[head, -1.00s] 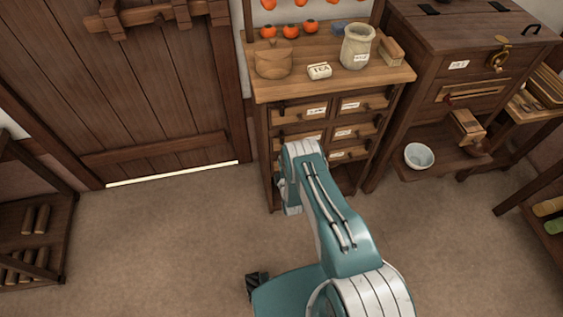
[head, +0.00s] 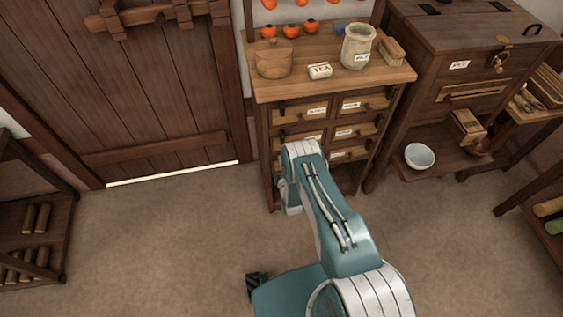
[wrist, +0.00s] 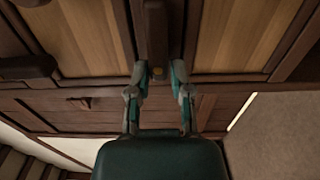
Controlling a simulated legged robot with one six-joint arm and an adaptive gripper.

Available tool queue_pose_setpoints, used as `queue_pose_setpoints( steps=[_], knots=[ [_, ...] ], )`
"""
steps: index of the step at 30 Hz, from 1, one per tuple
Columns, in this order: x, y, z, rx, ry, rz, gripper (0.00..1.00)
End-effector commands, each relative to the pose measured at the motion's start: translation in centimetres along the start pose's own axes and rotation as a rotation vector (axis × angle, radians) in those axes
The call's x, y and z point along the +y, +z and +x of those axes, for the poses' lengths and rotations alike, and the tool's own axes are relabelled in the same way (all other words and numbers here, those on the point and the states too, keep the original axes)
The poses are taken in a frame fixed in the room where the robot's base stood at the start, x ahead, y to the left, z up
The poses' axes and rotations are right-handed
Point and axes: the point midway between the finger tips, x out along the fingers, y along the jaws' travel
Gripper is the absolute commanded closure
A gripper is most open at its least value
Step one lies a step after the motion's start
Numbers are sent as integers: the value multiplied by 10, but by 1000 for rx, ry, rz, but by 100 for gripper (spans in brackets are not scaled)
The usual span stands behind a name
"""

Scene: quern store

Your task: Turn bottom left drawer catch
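The wooden drawer cabinet (head: 262,130) stands in the middle of the head view, with several small labelled drawers. My arm covers its lower left part there, hiding the bottom left drawer catch and my gripper. In the wrist view, a dark bar-shaped catch (wrist: 156,35) runs down between two light wood panels. The two fingertips of my gripper (wrist: 159,72) stand close on either side of its near end. I cannot tell whether they touch it.
Another dark catch (wrist: 28,67) lies sideways at the left of the wrist view. In the head view, a pot (head: 273,60), a TEA block (head: 320,70) and a jar (head: 357,47) stand on the cabinet. A white bowl (head: 420,156) is at right. The floor in front is clear.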

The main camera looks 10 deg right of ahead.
Motion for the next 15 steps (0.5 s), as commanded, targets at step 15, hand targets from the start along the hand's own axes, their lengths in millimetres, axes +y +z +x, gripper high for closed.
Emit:
queue_pose_setpoints(
  steps=[15],
  knots=[
    [-1, 1, -8, -3, -2, 1, 43]
  ],
)
